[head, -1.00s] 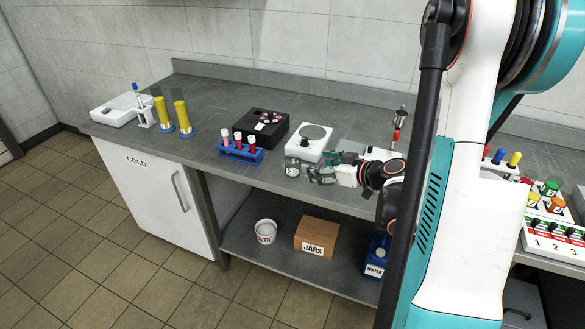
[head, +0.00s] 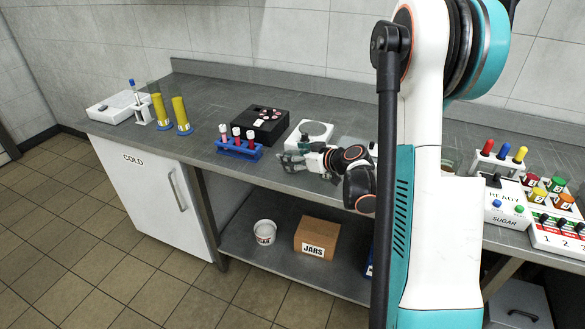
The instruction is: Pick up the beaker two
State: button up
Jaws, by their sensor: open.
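My gripper (head: 287,161) is open at the front edge of the grey counter, below the white round-plated device and right of the test-tube rack. No glass beaker can be clearly made out at my gripper; the fingers cover that spot, and I cannot tell whether a beaker stands between them. A clear glass vessel (head: 451,160) shows partly beside my arm's white column on the right. I cannot read a label on it, so I cannot tell whether it is beaker two.
On the counter (head: 215,100) are a blue rack with red tubes (head: 240,149), a black box (head: 260,124), a white round-plated device (head: 310,134) and yellow cylinders (head: 181,114). A JARS box (head: 317,237) and white tub (head: 265,232) sit below.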

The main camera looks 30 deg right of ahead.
jog(key=shift+w+a+f, duration=0.15)
jog(key=shift+w+f, duration=0.1)
jog(key=shift+w, duration=0.25)
jog(key=c, duration=1.2)
jog(key=shift+r, duration=0.2)
